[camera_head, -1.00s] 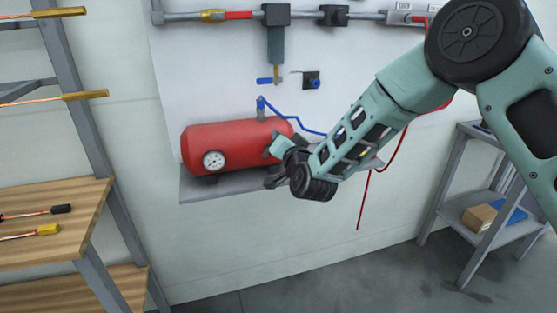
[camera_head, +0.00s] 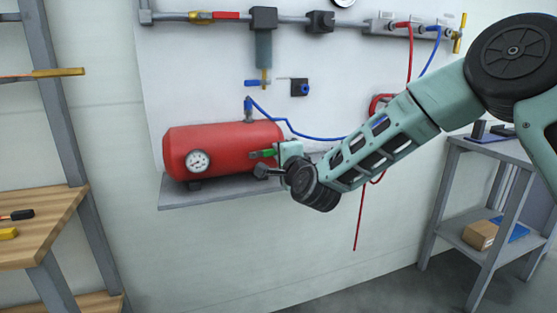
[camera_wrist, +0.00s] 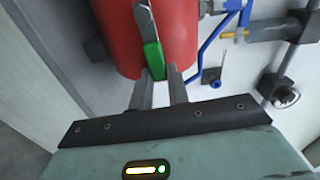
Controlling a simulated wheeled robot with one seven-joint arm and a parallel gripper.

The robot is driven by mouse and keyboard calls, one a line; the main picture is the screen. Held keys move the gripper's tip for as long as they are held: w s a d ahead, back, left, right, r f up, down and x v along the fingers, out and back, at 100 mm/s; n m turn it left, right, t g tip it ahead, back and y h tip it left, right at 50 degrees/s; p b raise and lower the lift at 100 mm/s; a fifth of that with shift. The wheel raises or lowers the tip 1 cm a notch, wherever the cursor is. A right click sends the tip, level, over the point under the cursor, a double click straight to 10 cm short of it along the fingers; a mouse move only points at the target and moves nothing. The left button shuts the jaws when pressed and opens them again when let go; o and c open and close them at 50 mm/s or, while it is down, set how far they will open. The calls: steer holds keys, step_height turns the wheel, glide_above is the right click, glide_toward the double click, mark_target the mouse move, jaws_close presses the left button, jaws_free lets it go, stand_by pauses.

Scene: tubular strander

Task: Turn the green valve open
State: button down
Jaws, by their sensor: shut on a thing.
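The green valve (camera_head: 263,153) is a small lever at the right end of the red tank (camera_head: 220,147). In the wrist view the green lever (camera_wrist: 154,61) stands between the two grey fingers of my gripper (camera_wrist: 159,85). My gripper (camera_head: 264,163) is shut on this lever in the head view, at the tank's right end. The fingers hide part of the lever's sides. The lever lies roughly along the fingers in the wrist view.
The tank sits on a grey wall shelf (camera_head: 215,196) and has a round gauge (camera_head: 197,161). A blue hose (camera_head: 300,134) runs right from its top. A red hose (camera_head: 359,215) hangs behind my arm. A wooden-topped bench (camera_head: 40,225) stands left, a grey table (camera_head: 490,150) right.

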steer(key=shift+d+f+m+b, duration=0.1)
steer(key=shift+f+m+b, duration=0.25)
steer(key=shift+m, duration=0.15)
steer(key=c, duration=1.3)
jaws_free()
steer(key=shift+c, duration=0.2)
steer(key=shift+s, duration=0.1)
steer(key=v, duration=1.7)
steer(key=shift+s+r, duration=0.1)
